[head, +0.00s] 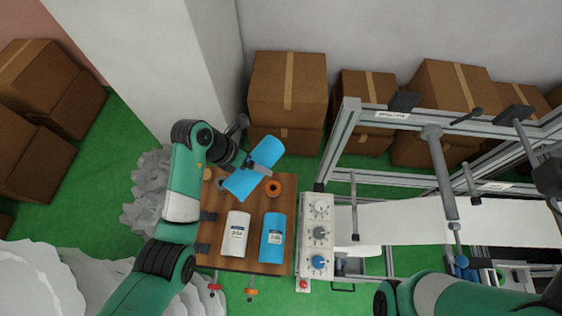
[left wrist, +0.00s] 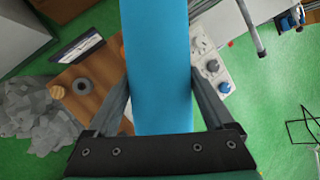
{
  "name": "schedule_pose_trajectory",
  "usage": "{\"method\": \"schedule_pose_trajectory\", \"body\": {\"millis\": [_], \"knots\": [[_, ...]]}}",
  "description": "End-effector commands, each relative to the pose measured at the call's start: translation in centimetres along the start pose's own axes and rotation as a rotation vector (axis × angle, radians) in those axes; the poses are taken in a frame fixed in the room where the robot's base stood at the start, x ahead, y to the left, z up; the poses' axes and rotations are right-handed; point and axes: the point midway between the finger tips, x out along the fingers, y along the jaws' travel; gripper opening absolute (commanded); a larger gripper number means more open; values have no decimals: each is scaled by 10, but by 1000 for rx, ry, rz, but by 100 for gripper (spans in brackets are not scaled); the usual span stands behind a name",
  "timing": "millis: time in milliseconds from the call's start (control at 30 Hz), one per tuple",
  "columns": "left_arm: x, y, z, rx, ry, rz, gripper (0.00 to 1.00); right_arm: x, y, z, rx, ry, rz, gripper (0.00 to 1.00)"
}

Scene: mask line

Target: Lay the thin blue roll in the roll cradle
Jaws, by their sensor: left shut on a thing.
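My left gripper (head: 256,168) is shut on a blue roll (head: 268,150), holding it slantwise over the back of the wooden table. In the left wrist view the held roll (left wrist: 160,65) runs lengthwise between the two fingers (left wrist: 163,100) and hides what lies behind it. A second blue roll (head: 272,250) with a white label lies on the table, beside a white labelled roll (head: 236,245). I cannot tell for sure which part is the roll cradle. My right arm shows at the bottom right, but its gripper is out of view.
The wooden table (head: 254,265) also carries an orange ring (head: 273,188). A control box (head: 318,236) with knobs stands at its right edge. Further right is a metal frame (head: 345,125) with bars, rollers and a white web (head: 400,220). Cardboard boxes (head: 287,85) stand behind.

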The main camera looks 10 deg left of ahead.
Motion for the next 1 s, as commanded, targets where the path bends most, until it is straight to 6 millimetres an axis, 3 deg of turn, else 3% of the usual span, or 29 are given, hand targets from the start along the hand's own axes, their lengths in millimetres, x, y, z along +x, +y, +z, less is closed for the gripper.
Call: {"method": "schedule_pose_trajectory", "body": {"millis": [33, 200, 500, 700, 800, 1000], "knots": [[14, 21, -16, -26, -4, 7, 25, -8, 0, 8, 0, 0, 0, 0], [44, 87, -70, -107, -30, 39, 25, -24, 0, 23, 0, 0, 0, 0], [90, 180, -190, -285, -86, 113, 25, -53, 0, 49, 0, 0, 0, 0], [115, 217, -272, -410, -124, 168, 25, -70, 0, 65, 0, 0, 0, 0], [123, 226, -300, -453, -137, 189, 25, -76, 0, 70, 0, 0, 0, 0], [127, 231, -323, -491, -150, 208, 25, -78, 0, 72, 0, 0, 0, 0]]}}
